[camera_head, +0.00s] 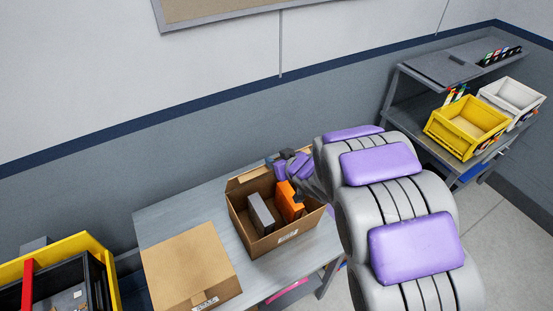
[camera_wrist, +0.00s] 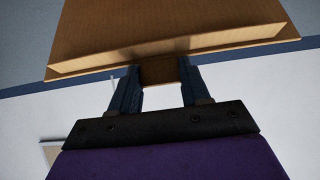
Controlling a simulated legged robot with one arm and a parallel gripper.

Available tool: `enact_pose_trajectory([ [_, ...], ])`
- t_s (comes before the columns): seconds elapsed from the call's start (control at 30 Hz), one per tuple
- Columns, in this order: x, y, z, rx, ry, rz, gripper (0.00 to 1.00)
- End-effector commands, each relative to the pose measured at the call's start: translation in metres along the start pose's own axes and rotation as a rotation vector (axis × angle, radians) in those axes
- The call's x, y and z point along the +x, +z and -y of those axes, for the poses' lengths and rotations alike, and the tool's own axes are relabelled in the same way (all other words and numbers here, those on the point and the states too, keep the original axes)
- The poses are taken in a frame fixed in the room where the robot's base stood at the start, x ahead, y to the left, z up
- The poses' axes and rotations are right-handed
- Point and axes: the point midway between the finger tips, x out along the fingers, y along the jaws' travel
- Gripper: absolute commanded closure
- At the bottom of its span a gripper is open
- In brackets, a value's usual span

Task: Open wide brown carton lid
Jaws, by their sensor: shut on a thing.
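The open brown carton (camera_head: 277,241) stands on the grey table, with a grey box (camera_head: 261,213) and an orange box (camera_head: 289,203) inside. Its lid (camera_head: 246,180) is raised at the back edge, partly hidden by my arm. My gripper (camera_head: 281,163) is at the back of this carton. In the wrist view, the lid's broad cardboard panel (camera_wrist: 165,28) fills the top, and my gripper (camera_wrist: 158,73) is shut on a small brown tab (camera_wrist: 158,72) at its edge. A second brown carton (camera_head: 188,264), closed, stands at the front left.
The grey table (camera_head: 180,212) is bare behind the closed carton. A yellow-edged black bin (camera_head: 95,262) is at the lower left. A shelf at the right holds a yellow bin (camera_head: 466,126) and a white bin (camera_head: 514,101). A wall rises behind the table.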

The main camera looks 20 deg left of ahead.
Motion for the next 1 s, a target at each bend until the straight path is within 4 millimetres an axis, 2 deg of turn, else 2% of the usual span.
enact_pose_trajectory([
  [0.8,0.0002,-0.0020,0.0008,0.001,0.000,-0.004,1.00],
  [0.83,0.0003,-0.0019,0.0008,0.001,0.000,-0.004,0.52],
  [1.0,0.0015,-0.0013,0.0011,0.001,0.000,-0.001,0.36],
])
